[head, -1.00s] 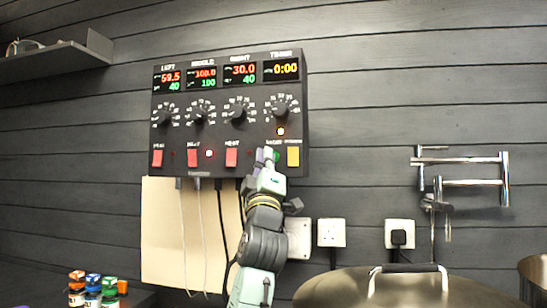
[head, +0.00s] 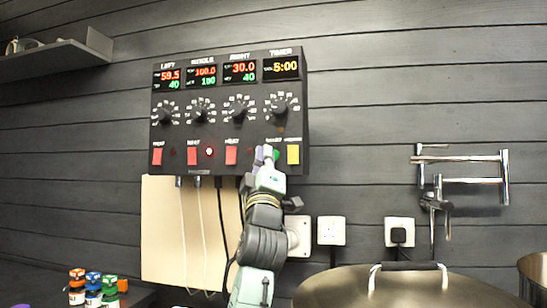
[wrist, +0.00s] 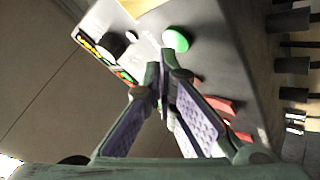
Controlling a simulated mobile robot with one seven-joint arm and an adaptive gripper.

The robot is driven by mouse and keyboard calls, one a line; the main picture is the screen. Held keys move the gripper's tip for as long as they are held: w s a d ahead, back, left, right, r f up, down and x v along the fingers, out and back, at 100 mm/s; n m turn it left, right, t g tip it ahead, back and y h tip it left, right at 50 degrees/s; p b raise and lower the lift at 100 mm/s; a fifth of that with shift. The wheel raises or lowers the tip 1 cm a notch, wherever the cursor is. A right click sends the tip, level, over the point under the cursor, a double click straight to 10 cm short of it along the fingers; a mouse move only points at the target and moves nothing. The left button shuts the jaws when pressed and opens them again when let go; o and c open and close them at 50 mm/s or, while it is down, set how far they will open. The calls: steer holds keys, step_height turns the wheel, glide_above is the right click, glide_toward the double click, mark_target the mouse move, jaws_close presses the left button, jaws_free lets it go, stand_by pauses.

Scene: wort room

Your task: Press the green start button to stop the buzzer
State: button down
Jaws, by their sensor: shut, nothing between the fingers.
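The green start button (head: 276,155) is at the lower right of the black control panel (head: 219,122), partly hidden behind my gripper (head: 264,154). In the wrist view the green button (wrist: 176,40) stands just beyond the tips of my gripper (wrist: 165,75). The fingers are shut and empty, with a small gap seeming to show between the tips and the button. The timer display (head: 282,68) reads 5:00 in yellow. The lamp below the timer knob (head: 279,105) is dark.
A yellow switch (head: 293,154) sits close to the right of the green button. Red switches (head: 231,155) line the panel's lower left. Cables hang below the panel. A large lidded pot (head: 400,288) stands at lower right, with wall sockets (head: 331,231) above it.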

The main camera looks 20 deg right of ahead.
steer(key=shift+s+a, duration=0.1)
steer(key=shift+s, duration=0.1)
steer(key=shift+s, duration=0.1)
steer(key=shift+s+a+b, duration=0.45)
steer(key=shift+s+a, duration=0.25)
steer(key=shift+s, duration=0.3)
steer(key=shift+s+a+b, duration=0.4)
steer(key=shift+s+a, duration=0.3)
steer(key=shift+s, duration=0.3)
